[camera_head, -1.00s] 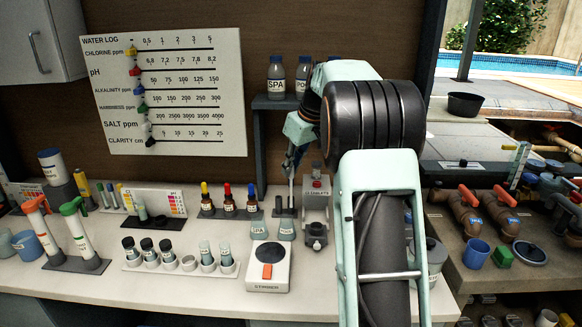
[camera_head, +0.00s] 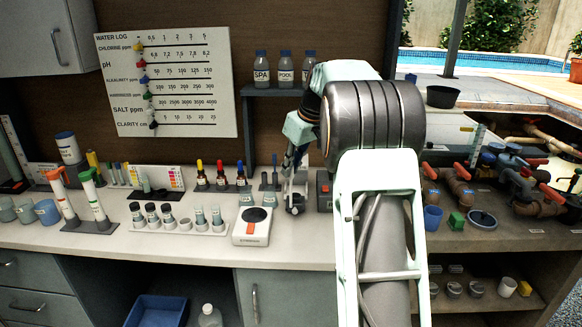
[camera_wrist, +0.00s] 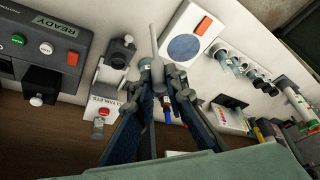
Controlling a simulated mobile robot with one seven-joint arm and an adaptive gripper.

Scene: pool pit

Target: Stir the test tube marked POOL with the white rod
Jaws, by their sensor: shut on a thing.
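My gripper (camera_wrist: 160,82) is shut on a pale, greyish-white rod (camera_wrist: 154,42), which sticks out past the fingertips in the wrist view. In the head view my gripper (camera_head: 292,168) hangs over the back of the bench, partly hidden by my arm, and the rod cannot be made out. Several small labelled tubes (camera_head: 217,217) stand at the right end of a white rack (camera_head: 180,229), left of my gripper. They also show in the wrist view (camera_wrist: 222,56). Their labels are too small to read, so I cannot tell which is POOL.
A white stirrer (camera_head: 251,227) with a dark disc and red switch stands right of the rack. Dropper bottles (camera_head: 221,180) stand behind the rack. A grey device (camera_head: 294,200) stands near my gripper. Bottles, one marked POOL (camera_head: 286,72), stand on the shelf above.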

